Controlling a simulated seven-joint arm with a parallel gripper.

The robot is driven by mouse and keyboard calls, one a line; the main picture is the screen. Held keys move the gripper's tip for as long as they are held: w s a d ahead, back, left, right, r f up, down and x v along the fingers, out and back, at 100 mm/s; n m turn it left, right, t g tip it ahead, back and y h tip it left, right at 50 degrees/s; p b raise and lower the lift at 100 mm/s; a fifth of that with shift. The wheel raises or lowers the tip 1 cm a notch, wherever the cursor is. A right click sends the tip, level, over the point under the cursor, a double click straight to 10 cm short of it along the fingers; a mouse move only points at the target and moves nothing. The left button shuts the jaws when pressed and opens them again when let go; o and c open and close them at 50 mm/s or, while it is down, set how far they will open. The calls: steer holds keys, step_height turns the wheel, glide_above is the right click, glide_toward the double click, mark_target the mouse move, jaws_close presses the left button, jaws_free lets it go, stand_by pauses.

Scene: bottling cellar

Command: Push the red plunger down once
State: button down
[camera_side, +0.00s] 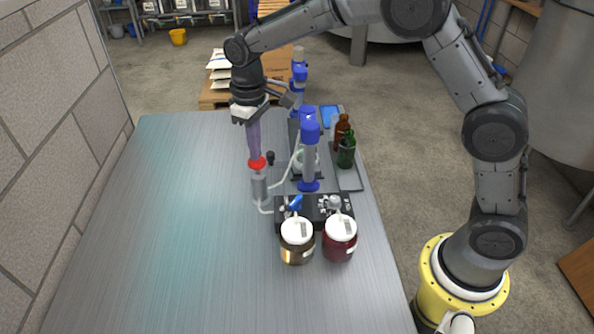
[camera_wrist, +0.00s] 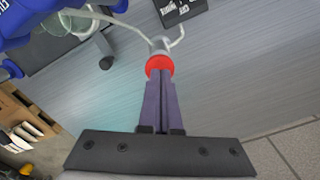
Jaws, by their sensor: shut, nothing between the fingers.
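The red plunger (camera_side: 257,163) is a round red cap on top of a grey cylinder (camera_side: 259,187) standing on the metal table. It also shows in the wrist view (camera_wrist: 159,65). My gripper (camera_side: 255,154) points down with its long purple fingers together and nothing between them. Its fingertips are at the top of the red cap in the side view. In the wrist view the fingertips (camera_wrist: 158,76) overlap the near part of the cap. I cannot tell for certain whether they touch it.
A blue and grey bottling stand (camera_side: 309,165) is right of the plunger, joined by pale tubing. A black valve box (camera_side: 318,210) and two white-lidded jars (camera_side: 297,229) (camera_side: 341,228) stand in front. Brown and green bottles (camera_side: 346,151) stand on a tray. The table's left side (camera_side: 150,220) is clear.

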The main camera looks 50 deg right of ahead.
steer(key=shift+f, duration=1.45)
steer(key=shift+r, duration=1.85)
steer(key=shift+r, duration=2.5)
steer(key=shift+d, duration=0.1)
